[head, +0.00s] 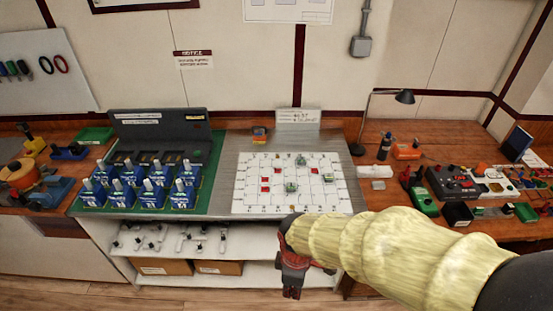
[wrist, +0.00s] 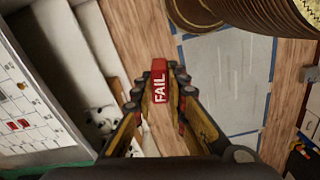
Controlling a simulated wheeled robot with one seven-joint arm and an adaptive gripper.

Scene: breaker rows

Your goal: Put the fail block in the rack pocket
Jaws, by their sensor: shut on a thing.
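The fail block (wrist: 159,85) is red with white "FAIL" lettering. In the wrist view it stands between the fingertips of my gripper (wrist: 158,92), which is shut on it. In the head view my gripper (head: 292,284) hangs in front of the bench, below the white grid board, and I cannot make out the block there. A dark rack (head: 160,122) with a row of slots stands at the back left of the bench, well apart from my gripper. I cannot tell which opening is the pocket.
Several blue breaker units (head: 150,193) stand on the green mat in front of the rack. The white grid board (head: 252,205) holds red and green pieces. An open shelf (head: 215,276) with boxes lies below. A cluttered side bench (head: 480,232) stands at right, partly behind my arm.

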